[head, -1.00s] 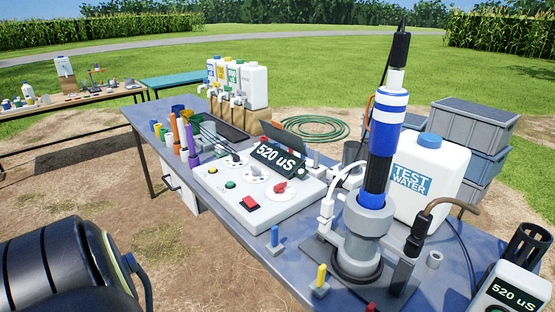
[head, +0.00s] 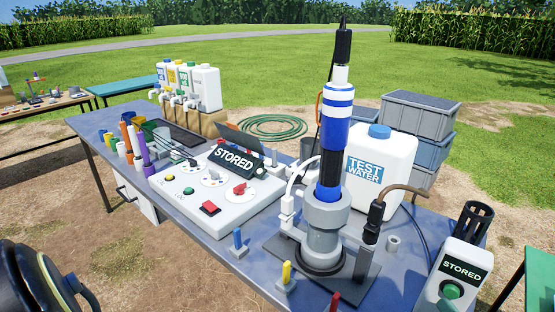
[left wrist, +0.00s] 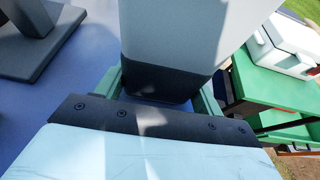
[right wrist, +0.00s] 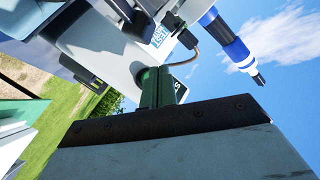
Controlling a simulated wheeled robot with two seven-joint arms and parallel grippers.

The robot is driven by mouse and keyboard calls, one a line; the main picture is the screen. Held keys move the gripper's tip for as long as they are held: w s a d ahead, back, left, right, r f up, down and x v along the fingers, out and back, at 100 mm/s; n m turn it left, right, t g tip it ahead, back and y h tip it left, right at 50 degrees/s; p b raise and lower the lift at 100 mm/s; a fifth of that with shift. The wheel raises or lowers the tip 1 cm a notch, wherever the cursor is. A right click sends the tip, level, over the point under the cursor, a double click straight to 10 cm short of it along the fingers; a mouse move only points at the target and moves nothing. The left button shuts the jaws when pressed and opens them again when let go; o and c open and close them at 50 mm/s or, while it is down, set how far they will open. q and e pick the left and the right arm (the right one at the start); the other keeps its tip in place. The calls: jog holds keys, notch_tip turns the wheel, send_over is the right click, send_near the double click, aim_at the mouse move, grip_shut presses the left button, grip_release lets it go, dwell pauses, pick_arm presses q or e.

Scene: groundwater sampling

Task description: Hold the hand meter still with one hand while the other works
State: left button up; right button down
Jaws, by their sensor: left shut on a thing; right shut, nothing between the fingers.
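The hand meter (head: 433,290) is at the lower right in the head view. It is pale, with a dark screen reading STORED and a green button below it. In the left wrist view my left gripper (left wrist: 160,88) has its green fingers on either side of the meter's pale body (left wrist: 185,30), shut on it near its dark end. In the right wrist view my right gripper (right wrist: 155,88) has its green fingers together with nothing between them. A dark screen edge with a letter shows just beyond them. I cannot make out either gripper in the head view.
A console (head: 222,200) also reads STORED. A blue-banded tube (head: 331,150) stands upright in a grey stand (head: 323,225), near a TEST WATER jug (head: 393,150). A black slotted holder (head: 470,225) is behind the meter. Small coloured pegs line the bench's front edge.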

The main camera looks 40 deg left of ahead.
jog(key=s, duration=0.6)
dwell(0.4)
dwell(0.5)
pick_arm(q)
jog(key=o, duration=1.3)
